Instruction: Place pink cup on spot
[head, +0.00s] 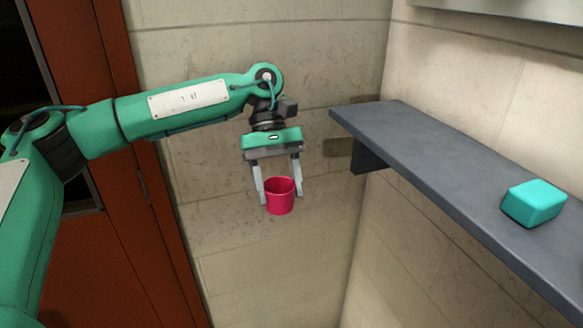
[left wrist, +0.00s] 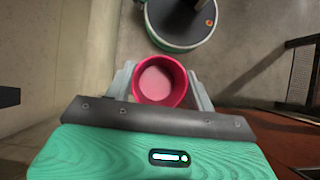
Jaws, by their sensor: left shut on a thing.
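The pink cup (head: 280,200) is held upright in the air by my left gripper (head: 279,198), whose two grey fingers are on either side of it. In the left wrist view the cup (left wrist: 159,81) is seen from above, empty inside, between the fingers (left wrist: 160,88). I cannot make out a marked spot in either view. My right gripper is not in view.
A teal block (head: 534,203) sits on the shelf toward the right. The shelf's left part is bare. A bracket (head: 368,158) is under its far end. A tiled wall (head: 260,40) stands behind, and a red-brown door frame (head: 125,130) is at left.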

